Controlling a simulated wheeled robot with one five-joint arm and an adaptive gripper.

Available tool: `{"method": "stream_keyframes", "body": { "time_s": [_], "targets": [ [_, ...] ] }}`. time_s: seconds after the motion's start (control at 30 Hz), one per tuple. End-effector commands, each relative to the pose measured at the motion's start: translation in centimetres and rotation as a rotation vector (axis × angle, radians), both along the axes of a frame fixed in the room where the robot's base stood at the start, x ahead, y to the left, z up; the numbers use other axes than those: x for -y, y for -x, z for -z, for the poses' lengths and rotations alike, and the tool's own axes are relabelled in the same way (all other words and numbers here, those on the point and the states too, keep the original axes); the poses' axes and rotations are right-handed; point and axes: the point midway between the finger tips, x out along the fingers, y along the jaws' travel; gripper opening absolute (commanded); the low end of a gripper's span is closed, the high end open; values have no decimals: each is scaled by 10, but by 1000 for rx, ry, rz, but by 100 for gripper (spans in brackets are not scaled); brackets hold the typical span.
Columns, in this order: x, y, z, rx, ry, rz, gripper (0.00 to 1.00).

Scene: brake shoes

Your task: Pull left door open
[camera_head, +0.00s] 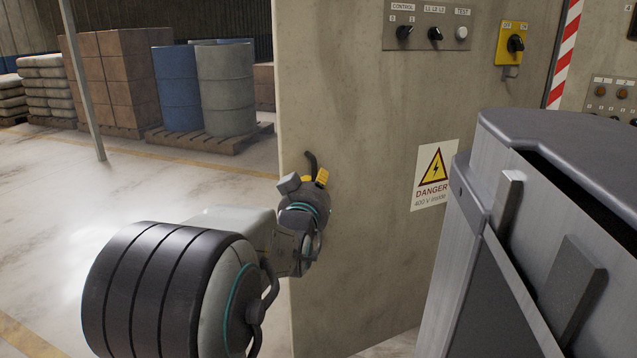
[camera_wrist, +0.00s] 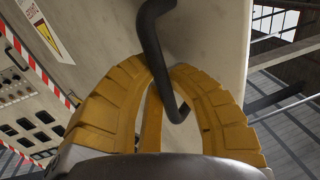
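The left door (camera_head: 370,230) is a tall beige panel with a danger sign (camera_head: 434,175) and switches. Its free left edge stands against the open room. A black bent handle (camera_head: 311,160) is near that edge; it also shows in the wrist view (camera_wrist: 153,40). My gripper (camera_head: 317,178) is at the handle, its yellow fingers small in the head view. In the wrist view my gripper (camera_wrist: 163,72) has its fingers curved in on both sides of the handle bar, and the bar's bent lower end lies between them.
A red-and-white striped strip (camera_head: 564,55) runs beside the door on the right. Wrapped boxes (camera_head: 115,75), a blue drum (camera_head: 178,90) and a grey drum (camera_head: 226,90) stand on pallets at the back left. A thin post (camera_head: 82,80) stands nearer. The floor left of the door is clear.

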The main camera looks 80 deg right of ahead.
Motion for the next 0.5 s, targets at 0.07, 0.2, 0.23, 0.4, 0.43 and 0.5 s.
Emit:
{"method": "stream_keyframes", "body": {
  "time_s": [0.07,0.2,0.23,0.4,0.43,0.5],
  "targets": [
    [-1,-4,2,2,-5,-8,16],
    [-1,-4,2,1,-6,-7,29],
    [-1,-4,2,1,-6,-7,32],
    [0,-3,2,1,-4,-5,46],
    [0,-2,1,1,-4,-5,46],
    [0,-2,1,1,-3,-4,46]
  ]
}}
